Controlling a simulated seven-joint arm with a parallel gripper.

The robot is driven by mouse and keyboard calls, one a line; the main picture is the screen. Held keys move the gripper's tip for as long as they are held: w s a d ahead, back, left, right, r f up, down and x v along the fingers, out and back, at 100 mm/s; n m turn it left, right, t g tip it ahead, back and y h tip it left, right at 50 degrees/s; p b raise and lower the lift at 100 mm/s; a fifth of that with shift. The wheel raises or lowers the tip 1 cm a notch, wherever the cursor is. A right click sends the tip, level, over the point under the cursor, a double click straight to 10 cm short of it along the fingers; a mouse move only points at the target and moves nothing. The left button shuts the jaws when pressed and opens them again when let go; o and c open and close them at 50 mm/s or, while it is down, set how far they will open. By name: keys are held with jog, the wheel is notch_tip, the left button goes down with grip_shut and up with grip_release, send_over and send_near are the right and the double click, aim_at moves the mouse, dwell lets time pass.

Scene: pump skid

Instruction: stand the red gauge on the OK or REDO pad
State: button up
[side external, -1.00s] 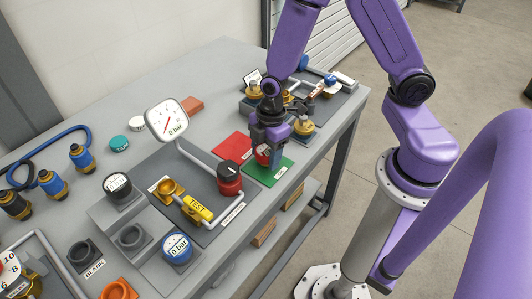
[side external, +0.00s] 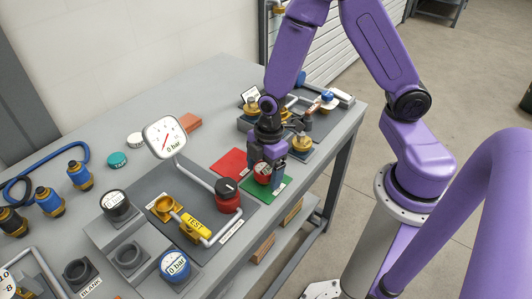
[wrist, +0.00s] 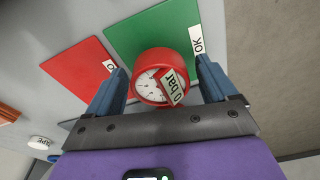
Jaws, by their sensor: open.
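The red gauge (side external: 262,173) has a round white dial and a "0 bar" tag. It stands with its dial up at the green OK pad (side external: 282,184), near the side facing the red pad (side external: 229,161). In the wrist view the gauge (wrist: 160,78) sits between the fingers of my gripper (wrist: 163,72), with a gap on each side. My gripper (side external: 268,160) is open around the gauge in the side view. The green pad (wrist: 150,35) and its OK label show behind the gauge; the red pad's label (wrist: 109,65) is partly hidden by a finger.
Brass fittings (side external: 301,142) stand on a plate to the right. The table's front edge is close to the green pad.

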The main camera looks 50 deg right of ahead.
notch_tip(320, 180, up, 12)
jog(key=d, duration=0.1)
jog(key=s+d+r+m, duration=0.1)
jog(key=s+r, duration=0.1)
jog(key=s, duration=0.6)
jog(key=s+d+r+m+h, duration=0.1)
jog(key=s+r+m, duration=0.1)
jog(key=s, duration=0.7)
jog(key=shift+r, duration=0.7)
jog(key=shift+w, duration=0.1)
